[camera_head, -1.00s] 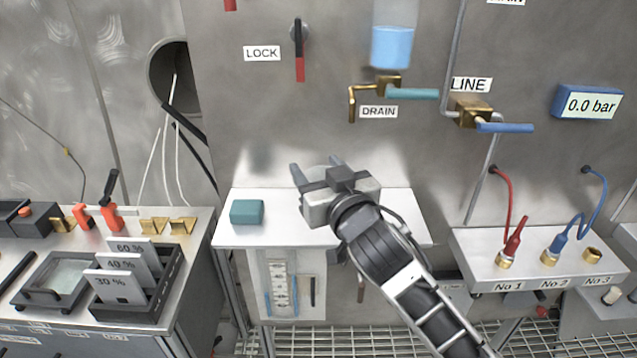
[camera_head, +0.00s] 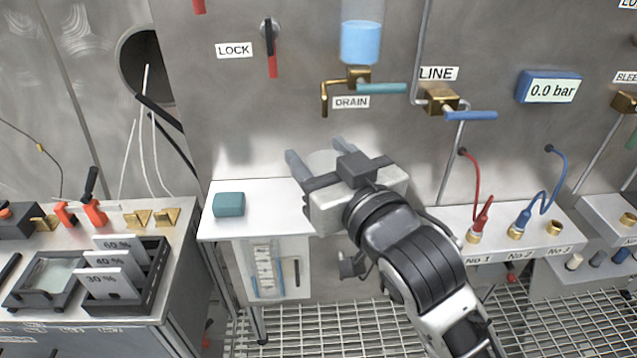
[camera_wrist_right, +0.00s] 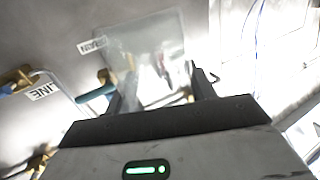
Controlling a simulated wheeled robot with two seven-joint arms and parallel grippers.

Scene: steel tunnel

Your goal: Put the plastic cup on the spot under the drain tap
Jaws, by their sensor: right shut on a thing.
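My right gripper (camera_head: 315,154) is shut on the clear plastic cup (camera_head: 321,162), held between its fingers in front of the wall panel. In the right wrist view the cup (camera_wrist_right: 148,52) is see-through and sits between the two fingers. The drain tap (camera_head: 325,98) has a brass spout and a teal handle (camera_head: 380,88). The cup is below the spout in the head view, with a gap between them. The white shelf (camera_head: 265,187) lies beneath; my gripper hides its right part, and any marked spot is hidden. My left gripper is not in view.
A teal block (camera_head: 229,204) lies on the shelf's left part. A blue-filled vessel (camera_head: 361,42) hangs above the tap. The line valve (camera_head: 440,98) is to its right. Hoses and a connector shelf (camera_head: 490,240) stand at right; a bench with a weight rack (camera_head: 120,270) is at left.

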